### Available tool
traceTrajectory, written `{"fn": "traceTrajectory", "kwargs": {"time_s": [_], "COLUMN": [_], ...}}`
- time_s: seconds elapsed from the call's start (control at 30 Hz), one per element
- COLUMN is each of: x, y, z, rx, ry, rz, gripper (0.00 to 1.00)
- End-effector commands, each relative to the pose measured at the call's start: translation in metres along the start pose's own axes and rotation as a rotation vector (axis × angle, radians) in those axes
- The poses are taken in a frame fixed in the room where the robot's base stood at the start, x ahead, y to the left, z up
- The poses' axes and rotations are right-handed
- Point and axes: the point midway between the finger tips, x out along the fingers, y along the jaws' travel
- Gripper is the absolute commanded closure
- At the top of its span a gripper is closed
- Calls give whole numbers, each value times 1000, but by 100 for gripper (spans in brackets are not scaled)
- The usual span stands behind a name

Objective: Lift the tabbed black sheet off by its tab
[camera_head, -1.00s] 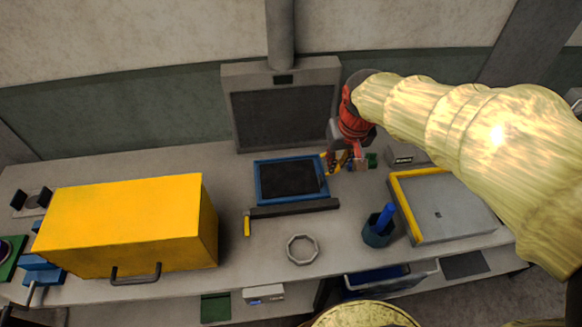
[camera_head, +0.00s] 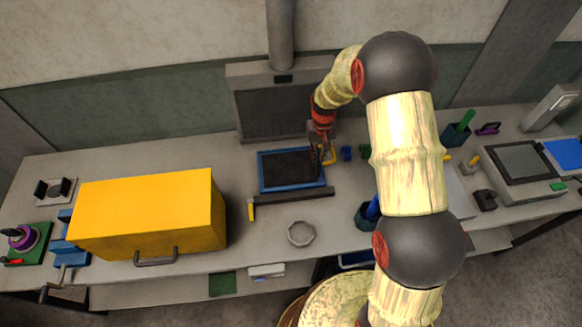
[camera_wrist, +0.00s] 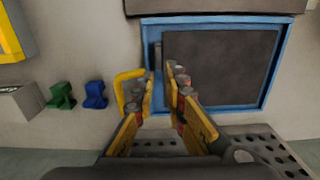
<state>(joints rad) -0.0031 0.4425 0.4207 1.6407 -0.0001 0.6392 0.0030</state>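The black sheet (camera_head: 288,165) lies flat inside a blue-rimmed frame (camera_head: 263,178) on the bench. It also shows in the wrist view (camera_wrist: 222,65), filling most of the blue frame (camera_wrist: 278,75). A narrow dark upright strip (camera_wrist: 158,55) stands at the sheet's left edge in the wrist view; I cannot tell whether it is the tab. My gripper (camera_head: 323,158) is over the frame's right end in the head view. In the wrist view its two fingers (camera_wrist: 158,72) are apart with nothing seen between them, their tips near the strip.
A yellow loop (camera_wrist: 122,90) stands beside the left finger. Blue (camera_wrist: 95,94) and green (camera_wrist: 61,96) small blocks lie farther left. A dark bar (camera_head: 295,202) lies before the frame. A yellow box (camera_head: 145,215) stands left, and a grey ring (camera_head: 301,233) lies in front.

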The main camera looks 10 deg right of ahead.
Motion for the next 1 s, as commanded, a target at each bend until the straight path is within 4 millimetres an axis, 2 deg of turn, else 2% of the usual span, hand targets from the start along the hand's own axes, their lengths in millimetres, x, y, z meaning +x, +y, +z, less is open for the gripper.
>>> {"fn": "traceTrajectory", "kwargs": {"time_s": [0.17,0.4,0.5,0.73,0.93,1.0], "x": [13,47,55,56,56,56], "y": [1,2,2,2,2,2], "z": [1,4,3,3,3,3], "rx": [0,0,0,0,0,0], "ry": [0,-1,0,1,1,1], "rz": [0,0,0,0,0,0], "gripper": [87,87,87,88,99,100]}}
